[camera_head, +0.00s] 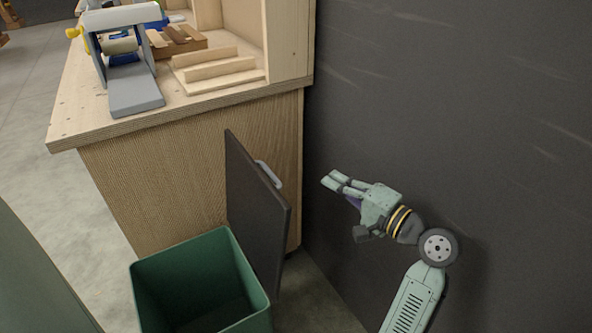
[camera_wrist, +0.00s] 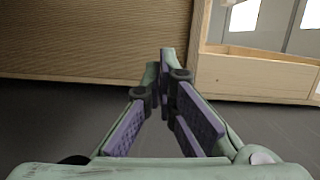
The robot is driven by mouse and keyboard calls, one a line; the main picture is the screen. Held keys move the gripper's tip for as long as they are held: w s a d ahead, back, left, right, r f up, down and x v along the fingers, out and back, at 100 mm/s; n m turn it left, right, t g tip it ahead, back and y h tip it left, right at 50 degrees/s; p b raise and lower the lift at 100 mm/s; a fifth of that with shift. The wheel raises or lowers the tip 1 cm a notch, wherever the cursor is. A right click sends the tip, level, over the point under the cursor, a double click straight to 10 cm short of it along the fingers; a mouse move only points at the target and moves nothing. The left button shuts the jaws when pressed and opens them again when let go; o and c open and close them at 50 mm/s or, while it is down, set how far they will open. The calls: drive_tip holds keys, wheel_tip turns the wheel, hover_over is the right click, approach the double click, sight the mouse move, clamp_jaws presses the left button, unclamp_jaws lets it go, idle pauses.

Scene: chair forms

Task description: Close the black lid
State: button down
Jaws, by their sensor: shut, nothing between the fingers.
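The black lid (camera_head: 250,215) stands upright, open, at the right edge of the green bin (camera_head: 200,240). A grey handle (camera_head: 269,175) is on its right-hand face, near the top. My gripper (camera_head: 329,181) is to the right of the lid in the head view, with its fingers pointing left toward the handle and a visible gap between them. The fingers are shut and empty; in the wrist view their tips (camera_wrist: 166,72) come together. I cannot make out the lid in the wrist view.
A wooden workbench (camera_head: 185,185) stands behind the bin and lid, with a grey machine (camera_head: 125,55) and wooden pieces (camera_head: 215,65) on top. A dark wall (camera_head: 450,110) rises behind and to the right of my arm. The bin's visible inside looks empty.

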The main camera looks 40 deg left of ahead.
drive_tip(key=s+a+p, duration=0.2)
drive_tip(key=a, duration=0.9)
drive_tip(key=shift+s+f, duration=0.2)
drive_tip(key=shift+f, duration=0.1)
drive_tip(key=shift+a, duration=0.15)
